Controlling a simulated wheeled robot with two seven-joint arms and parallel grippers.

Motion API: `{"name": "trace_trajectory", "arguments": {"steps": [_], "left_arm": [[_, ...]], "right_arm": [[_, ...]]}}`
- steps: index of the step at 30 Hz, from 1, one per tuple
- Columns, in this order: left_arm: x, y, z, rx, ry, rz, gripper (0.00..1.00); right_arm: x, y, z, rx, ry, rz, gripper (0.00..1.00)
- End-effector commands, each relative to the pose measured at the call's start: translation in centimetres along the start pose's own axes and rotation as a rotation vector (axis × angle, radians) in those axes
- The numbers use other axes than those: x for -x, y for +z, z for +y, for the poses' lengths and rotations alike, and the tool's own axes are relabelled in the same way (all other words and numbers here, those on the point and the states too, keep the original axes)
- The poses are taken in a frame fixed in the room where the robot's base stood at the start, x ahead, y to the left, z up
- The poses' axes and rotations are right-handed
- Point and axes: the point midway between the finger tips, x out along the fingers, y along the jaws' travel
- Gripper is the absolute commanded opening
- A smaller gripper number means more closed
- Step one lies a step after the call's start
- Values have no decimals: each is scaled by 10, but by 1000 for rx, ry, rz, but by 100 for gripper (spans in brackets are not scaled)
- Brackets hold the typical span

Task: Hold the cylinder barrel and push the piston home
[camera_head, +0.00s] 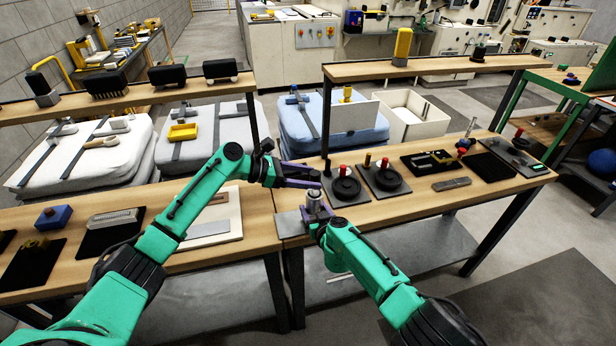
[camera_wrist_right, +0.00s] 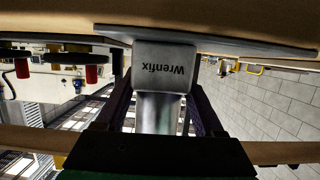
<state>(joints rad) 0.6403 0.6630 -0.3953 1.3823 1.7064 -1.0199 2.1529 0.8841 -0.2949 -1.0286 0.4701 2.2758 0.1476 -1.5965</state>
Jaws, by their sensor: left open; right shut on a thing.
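The cylinder barrel (camera_head: 314,205) is a grey metal cylinder standing upright on a grey plate near the front edge of the right bench. In the right wrist view, which is upside down, the shiny barrel (camera_wrist_right: 158,112) joins a grey block (camera_wrist_right: 165,68) marked "Wrenfix". My right gripper (camera_head: 316,216) is shut on the barrel, with a dark finger on each side. My left gripper (camera_head: 312,178) has its purple fingers open and empty, just above the barrel's top. The piston is too small to tell apart from the barrel top.
Two black handwheels (camera_head: 346,188) with red knobs stand on plates just right of the barrel. Farther right lie a black tray (camera_head: 430,160) and other parts. A raised shelf (camera_head: 420,67) runs behind.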

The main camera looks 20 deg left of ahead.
Motion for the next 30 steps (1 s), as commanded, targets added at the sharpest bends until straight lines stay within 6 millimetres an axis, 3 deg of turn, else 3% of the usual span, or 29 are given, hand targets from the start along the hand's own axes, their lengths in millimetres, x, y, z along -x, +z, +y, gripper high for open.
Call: {"name": "trace_trajectory", "arguments": {"steps": [5, 12, 15, 28, 29, 30], "left_arm": [[29, -1, 1, -2, 4, 3, 71], [94, -1, 0, -1, 2, 4, 71], [110, -1, 0, 1, 1, 2, 71], [118, 0, 0, -1, 0, 0, 71], [118, 0, 0, -1, 0, 0, 71], [118, 0, 0, -1, 1, 0, 71]], "right_arm": [[0, 0, 0, -1, 0, 0, 16], [0, 0, 0, -1, 0, 0, 16], [0, 0, 0, 0, 0, 0, 16], [0, -1, 0, 0, 0, 1, 16], [0, -2, 0, 0, -1, 3, 81], [0, -2, 0, 0, -1, 3, 97]]}}
